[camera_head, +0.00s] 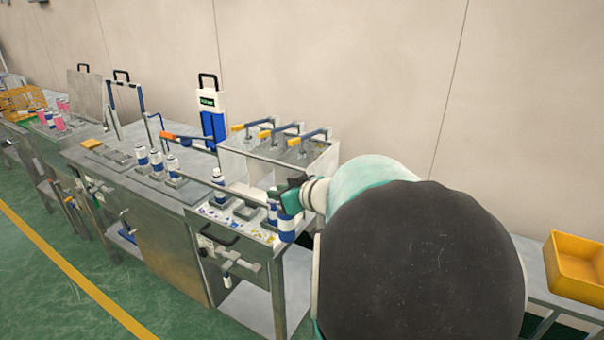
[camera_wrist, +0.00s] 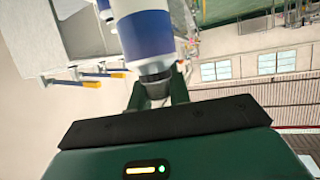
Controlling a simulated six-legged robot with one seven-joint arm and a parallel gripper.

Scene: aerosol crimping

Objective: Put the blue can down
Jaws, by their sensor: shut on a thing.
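My gripper (camera_head: 291,190) is at the right end of the metal workbench in the head view, partly hidden behind my own arm. It is shut on a blue can (camera_head: 287,226), a blue and white cylinder hanging below the fingers. In the wrist view the blue can (camera_wrist: 146,35) stands out beyond the green fingers (camera_wrist: 158,92), which close on its narrow grey end. The can appears beside the bench's front right corner; I cannot tell whether it touches anything. Another blue and white can (camera_head: 272,211) stands just left of it on the bench.
The metal bench (camera_head: 150,200) holds several square holders and more blue and white cans (camera_head: 156,160). An open-topped box with orange-handled levers (camera_head: 275,150) stands behind. A yellow bin (camera_head: 575,265) is at the far right. Green floor (camera_head: 50,270) in front is clear.

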